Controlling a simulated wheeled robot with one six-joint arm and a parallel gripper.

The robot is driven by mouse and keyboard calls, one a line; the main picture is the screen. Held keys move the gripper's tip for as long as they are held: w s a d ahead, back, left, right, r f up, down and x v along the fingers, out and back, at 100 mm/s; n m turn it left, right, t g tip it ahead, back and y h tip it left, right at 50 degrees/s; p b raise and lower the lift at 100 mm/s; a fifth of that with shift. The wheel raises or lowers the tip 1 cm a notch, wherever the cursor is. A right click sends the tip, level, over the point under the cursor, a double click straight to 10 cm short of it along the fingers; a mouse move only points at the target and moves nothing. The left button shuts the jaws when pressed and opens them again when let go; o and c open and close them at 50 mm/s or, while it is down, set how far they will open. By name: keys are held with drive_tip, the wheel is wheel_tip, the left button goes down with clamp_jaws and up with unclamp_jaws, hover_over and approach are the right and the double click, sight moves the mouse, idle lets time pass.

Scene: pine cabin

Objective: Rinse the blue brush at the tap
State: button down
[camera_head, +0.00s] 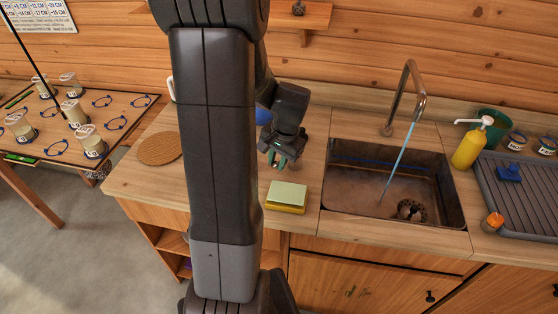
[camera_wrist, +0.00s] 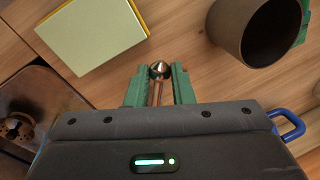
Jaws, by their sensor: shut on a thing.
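My gripper (camera_head: 277,162) points down over the wooden counter, left of the sink and behind the sponge. In the wrist view its green fingers (camera_wrist: 158,88) are shut on a small metal-tipped thing (camera_wrist: 160,70) with a thin coppery stem; I cannot tell what it is. A small blue object that may be the brush (camera_head: 509,173) lies on the grey draining board, well right of my gripper. The tap (camera_head: 414,88) arches over the sink (camera_head: 345,178), and a thin bluish stream (camera_head: 402,156) runs from it into the basin.
A yellow-green sponge (camera_head: 287,196) lies on the counter near my gripper. A brown cylindrical vessel (camera_wrist: 258,28) stands close by in the wrist view. A yellow soap bottle (camera_head: 468,148) stands right of the sink, beside the draining board (camera_head: 535,205). A round cork mat (camera_head: 158,148) lies left.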

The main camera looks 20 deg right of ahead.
drive_tip(key=c, duration=1.3)
unclamp_jaws()
drive_tip(key=shift+o, duration=0.2)
drive_tip(key=shift+r, duration=0.1)
wheel_tip(320, 180, up, 13)
drive_tip(key=s+d, duration=0.1)
drive_tip(key=s, duration=0.1)
drive_tip(key=shift+d+r+b, duration=0.2)
drive_tip(key=shift+d+b, duration=0.1)
drive_tip(key=shift+b, duration=0.1)
drive_tip(key=f, duration=0.4)
drive_tip(key=w+a+f, duration=0.1)
drive_tip(key=f, duration=0.4)
drive_tip(key=w+f, duration=0.1)
drive_tip(key=f, duration=0.3)
drive_tip(key=shift+a+f+p, duration=0.3)
drive_tip(key=shift+p, duration=0.1)
